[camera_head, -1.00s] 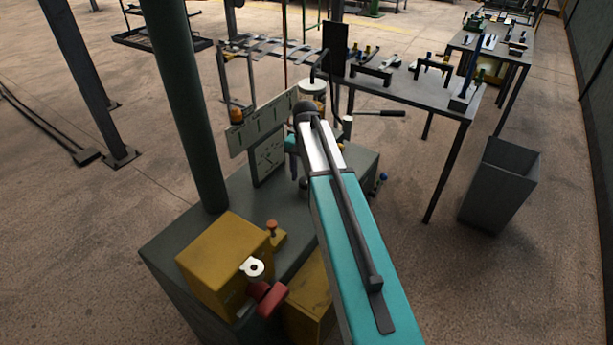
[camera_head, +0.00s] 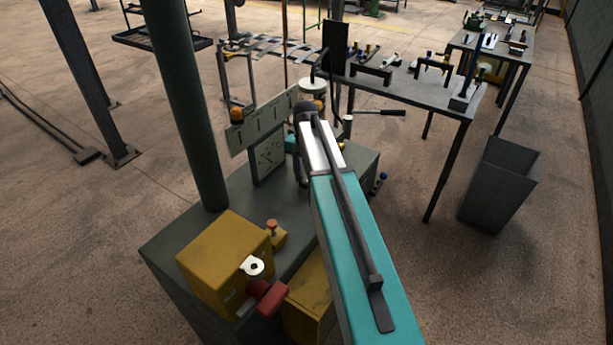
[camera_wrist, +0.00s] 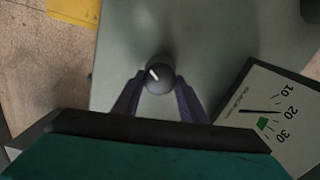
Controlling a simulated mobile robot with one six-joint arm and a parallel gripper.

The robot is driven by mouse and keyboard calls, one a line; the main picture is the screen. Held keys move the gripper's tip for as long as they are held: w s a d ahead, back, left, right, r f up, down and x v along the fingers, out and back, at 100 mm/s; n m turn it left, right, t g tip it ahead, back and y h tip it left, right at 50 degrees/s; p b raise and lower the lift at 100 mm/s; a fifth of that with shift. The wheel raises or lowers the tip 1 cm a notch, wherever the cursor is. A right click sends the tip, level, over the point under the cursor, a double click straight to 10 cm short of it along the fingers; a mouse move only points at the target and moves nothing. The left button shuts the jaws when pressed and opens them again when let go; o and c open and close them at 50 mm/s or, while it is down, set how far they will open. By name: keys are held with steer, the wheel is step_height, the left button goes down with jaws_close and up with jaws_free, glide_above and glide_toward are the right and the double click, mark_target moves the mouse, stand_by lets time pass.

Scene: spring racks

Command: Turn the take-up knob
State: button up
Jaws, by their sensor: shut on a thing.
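The take-up knob (camera_wrist: 159,76) is a round dark knob with a white pointer line, seen from above in the wrist view. The line points to the upper left. My gripper (camera_wrist: 160,90) has its two dark fingers on either side of the knob, shut on it. In the head view my own arm hides the knob and most of the gripper. A dial gauge (camera_wrist: 270,115) with a needle and a green mark lies to the right in the wrist view. The needle lies a little short of the 20 mark. The gauge panel also shows in the head view (camera_head: 268,158).
A yellow box (camera_head: 222,262) with a red knob (camera_head: 268,298) stands at the front of the grey bench (camera_head: 170,243). A green post (camera_head: 186,110) rises at the left. A worktable (camera_head: 420,100) and a grey bin (camera_head: 500,185) stand to the right.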

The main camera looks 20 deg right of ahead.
steer(key=shift+w+n, duration=0.1)
steer(key=shift+n, duration=0.2)
steer(key=n, duration=0.6)
steer(key=shift+n, duration=0.4)
steer(key=n, duration=0.7)
steer(key=shift+n, duration=0.4)
steer(key=n, duration=0.7)
steer(key=shift+w+r, duration=0.1)
steer(key=n, duration=0.5)
steer(key=shift+n, duration=0.4)
